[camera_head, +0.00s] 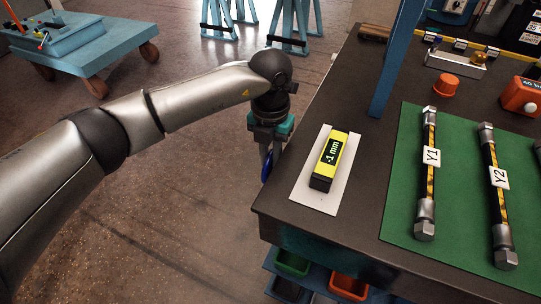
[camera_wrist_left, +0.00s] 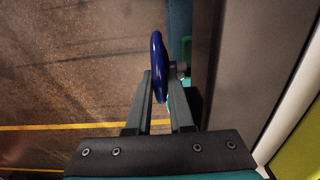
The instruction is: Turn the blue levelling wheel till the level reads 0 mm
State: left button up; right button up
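The blue levelling wheel (camera_wrist_left: 158,68) stands edge-on between the two fingers of my left gripper (camera_wrist_left: 160,90) in the left wrist view. The fingers lie close against both faces of its rim and look shut on it. In the head view the wheel (camera_head: 266,165) shows as a blue edge beside the bench's left side, below my left gripper (camera_head: 268,150). The yellow and black level (camera_head: 328,162) lies on a pale plate (camera_head: 312,192) on the bench top. Its display reads -1 mm. My right gripper is in neither view.
The dark bench (camera_head: 362,205) carries a green mat (camera_head: 460,190) with hoses marked Y1 (camera_head: 430,155) and Y2 (camera_head: 498,178). A blue post (camera_head: 398,60) rises behind the level. Coloured bins (camera_head: 292,262) sit under the bench. Open floor lies left of the bench.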

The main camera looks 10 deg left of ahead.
pick_arm(q)
grip_shut()
jog(key=shift+w+g, duration=0.1)
jog(key=shift+g, duration=0.2)
jog(key=shift+w+g, duration=0.15)
jog(key=shift+g, duration=0.25)
jog(key=shift+w+d+f+g+y+b, duration=0.1)
jog(key=shift+w+g+y+b, duration=0.05)
jog(key=shift+g+y+b, duration=0.35)
jog(key=shift+w+g+b, duration=0.2)
jog(key=shift+g+b, duration=0.4)
jog(key=shift+b, duration=0.75)
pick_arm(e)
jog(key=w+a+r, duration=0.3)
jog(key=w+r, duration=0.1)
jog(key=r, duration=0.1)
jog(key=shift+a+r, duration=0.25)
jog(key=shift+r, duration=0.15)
